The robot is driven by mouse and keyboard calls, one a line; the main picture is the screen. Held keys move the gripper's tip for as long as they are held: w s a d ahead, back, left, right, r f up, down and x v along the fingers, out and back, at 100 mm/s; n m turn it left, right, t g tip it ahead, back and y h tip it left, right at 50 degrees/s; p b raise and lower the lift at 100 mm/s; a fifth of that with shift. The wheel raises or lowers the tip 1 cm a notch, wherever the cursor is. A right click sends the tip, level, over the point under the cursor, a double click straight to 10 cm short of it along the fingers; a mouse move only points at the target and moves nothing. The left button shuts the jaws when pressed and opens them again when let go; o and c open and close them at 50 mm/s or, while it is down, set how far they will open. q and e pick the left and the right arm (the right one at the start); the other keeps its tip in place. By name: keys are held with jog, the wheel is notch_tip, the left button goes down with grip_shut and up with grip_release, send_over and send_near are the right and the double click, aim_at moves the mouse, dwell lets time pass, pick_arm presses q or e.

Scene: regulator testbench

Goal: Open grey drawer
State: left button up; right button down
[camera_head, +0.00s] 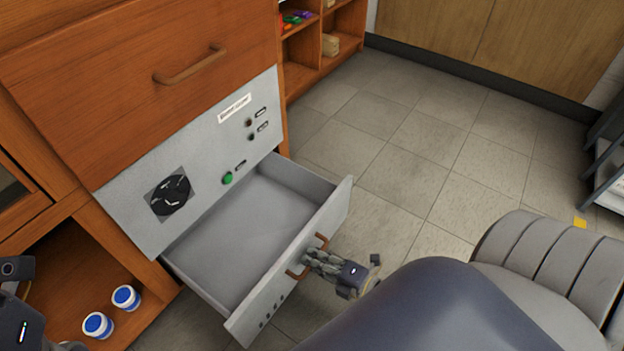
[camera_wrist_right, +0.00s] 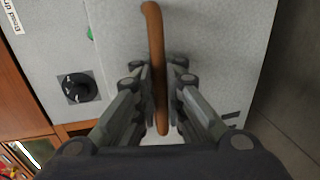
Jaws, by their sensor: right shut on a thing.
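The grey drawer (camera_head: 245,228) is pulled well out of the grey panel, and its inside looks empty. Its brown handle (camera_head: 322,243) is on the outer front face. My right gripper (camera_head: 308,262) is shut on this handle. In the right wrist view the handle (camera_wrist_right: 156,60) runs between the two fingers of the right gripper (camera_wrist_right: 160,98). Part of my left gripper (camera_head: 18,300) shows at the lower left edge in the head view, away from the drawer; its fingertips are not clear.
The grey panel (camera_head: 205,150) has a black dial (camera_head: 170,195) and a green button (camera_head: 227,178). A closed wooden drawer (camera_head: 120,85) is above it. Two blue-and-white jars (camera_head: 126,297) stand in the lower left compartment. Open tiled floor (camera_head: 420,170) lies to the right of the drawer.

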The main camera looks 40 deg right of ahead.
jog(key=c, duration=1.7)
grip_release()
jog(key=v, duration=1.2)
jog(key=shift+r, duration=0.1)
jog(key=shift+w, duration=0.1)
